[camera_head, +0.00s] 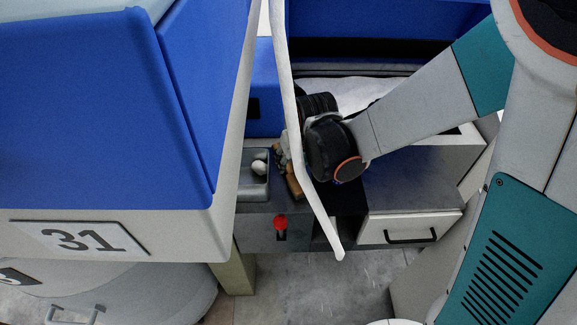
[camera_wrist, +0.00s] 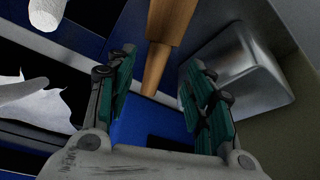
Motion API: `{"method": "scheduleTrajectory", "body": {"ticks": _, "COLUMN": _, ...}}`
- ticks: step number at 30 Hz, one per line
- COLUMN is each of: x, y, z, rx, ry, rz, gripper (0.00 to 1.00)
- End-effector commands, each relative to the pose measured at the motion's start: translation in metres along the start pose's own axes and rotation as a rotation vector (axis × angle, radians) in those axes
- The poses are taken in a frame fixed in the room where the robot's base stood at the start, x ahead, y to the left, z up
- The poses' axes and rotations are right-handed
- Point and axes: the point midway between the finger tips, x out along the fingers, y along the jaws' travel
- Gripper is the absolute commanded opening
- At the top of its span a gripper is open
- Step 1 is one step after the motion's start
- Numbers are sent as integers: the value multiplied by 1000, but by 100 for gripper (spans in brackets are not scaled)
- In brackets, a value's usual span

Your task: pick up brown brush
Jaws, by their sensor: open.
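The brown brush (camera_wrist: 172,22) shows in the wrist view as a tapered wooden handle. It enters from the top edge, and its narrow end points down between my fingers. The rest of the brush is out of that view. In the head view a brown wooden piece (camera_head: 294,187), which looks like the brush, lies right of a grey tray. My gripper (camera_wrist: 160,64) is open, with one finger on each side of the handle and gaps on both sides. In the head view my gripper (camera_head: 284,152) is small and partly hidden by a pale rail.
A metal tray (camera_wrist: 245,65) is close to my right finger; in the head view the tray (camera_head: 253,193) holds pale round things. The pale rail (camera_head: 303,140) crosses in front of my wrist. A red knob (camera_head: 281,223) and a drawer (camera_head: 410,228) are below. A blue machine (camera_head: 90,110) fills the left.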

Motion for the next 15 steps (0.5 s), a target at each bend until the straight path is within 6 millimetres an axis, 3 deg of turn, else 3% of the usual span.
{"method": "scheduleTrajectory", "body": {"ticks": 1, "x": 10, "y": 0, "z": 1, "rx": 0, "ry": 0, "rz": 0, "gripper": 48}}
{"method": "scheduleTrajectory", "body": {"ticks": 11, "x": 26, "y": 1, "z": -1, "rx": 0, "ry": 0, "rz": 0, "gripper": 48}}
{"method": "scheduleTrajectory", "body": {"ticks": 15, "x": 43, "y": 2, "z": -2, "rx": 1, "ry": 0, "rz": 0, "gripper": 48}}
